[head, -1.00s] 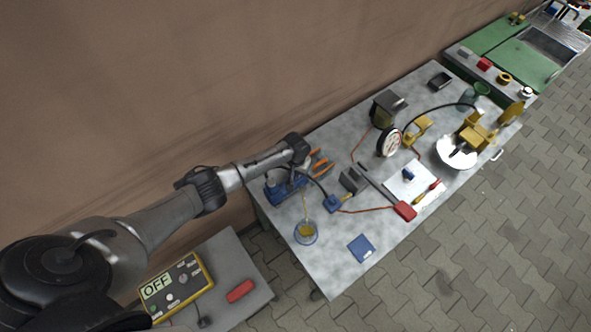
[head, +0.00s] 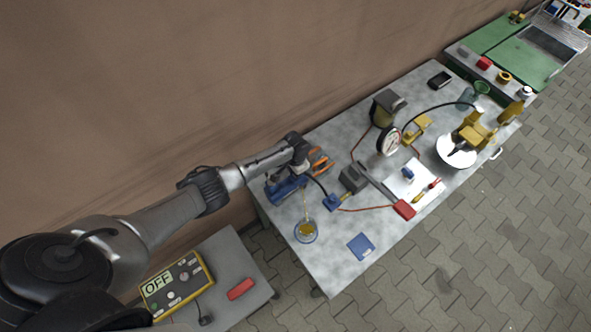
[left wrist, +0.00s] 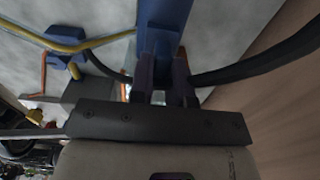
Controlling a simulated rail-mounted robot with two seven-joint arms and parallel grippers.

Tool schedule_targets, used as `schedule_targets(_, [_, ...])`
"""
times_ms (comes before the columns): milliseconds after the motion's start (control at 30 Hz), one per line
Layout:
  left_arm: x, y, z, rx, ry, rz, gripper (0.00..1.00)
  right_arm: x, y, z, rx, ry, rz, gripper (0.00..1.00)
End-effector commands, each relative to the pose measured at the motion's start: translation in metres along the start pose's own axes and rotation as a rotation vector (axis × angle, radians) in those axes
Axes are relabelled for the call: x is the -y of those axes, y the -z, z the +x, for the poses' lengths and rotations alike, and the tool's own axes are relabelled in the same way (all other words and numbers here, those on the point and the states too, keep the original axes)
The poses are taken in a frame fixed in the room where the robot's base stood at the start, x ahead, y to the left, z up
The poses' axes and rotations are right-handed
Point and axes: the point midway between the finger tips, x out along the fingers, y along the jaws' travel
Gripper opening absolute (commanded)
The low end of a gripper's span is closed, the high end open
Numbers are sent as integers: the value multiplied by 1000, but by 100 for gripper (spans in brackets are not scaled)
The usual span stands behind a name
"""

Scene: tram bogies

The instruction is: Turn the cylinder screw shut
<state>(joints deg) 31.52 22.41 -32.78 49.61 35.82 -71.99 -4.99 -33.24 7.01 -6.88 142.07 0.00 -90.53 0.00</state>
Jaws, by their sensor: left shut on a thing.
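The blue cylinder (head: 287,190) lies at the near left end of the grey table. It also shows in the left wrist view as a blue body (left wrist: 166,25) running up from the fingers. My left gripper (left wrist: 166,88) is shut at the end of this cylinder, on the cylinder screw, which the fingers mostly hide. In the head view my left gripper (head: 301,168) is at the cylinder's wall-side end. A yellowish tube runs from the cylinder to a glass (head: 306,231) with yellow fluid. My right gripper is not in view.
Orange-handled pliers (head: 321,160) lie close beside my gripper. A blue block (head: 333,202) with a dark hose is near the cylinder. A round gauge (head: 388,141) stands farther back. A meter reading OFF (head: 176,284) is on the lower side table. Bare tabletop lies around the blue pad (head: 361,246).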

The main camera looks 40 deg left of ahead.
Motion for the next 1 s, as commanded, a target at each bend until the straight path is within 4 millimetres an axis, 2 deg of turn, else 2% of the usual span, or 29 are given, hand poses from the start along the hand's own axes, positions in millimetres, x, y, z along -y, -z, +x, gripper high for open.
schedule_targets(433, [0,1,-1,-2,0,13,0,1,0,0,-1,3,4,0])
schedule_targets(467, [0,1,-1,-2,0,13,18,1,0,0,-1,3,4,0])
schedule_targets(700, [0,1,-1,-1,0,11,41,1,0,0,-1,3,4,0])
schedule_targets(1000, [0,0,-2,-1,0,10,43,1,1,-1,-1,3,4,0])
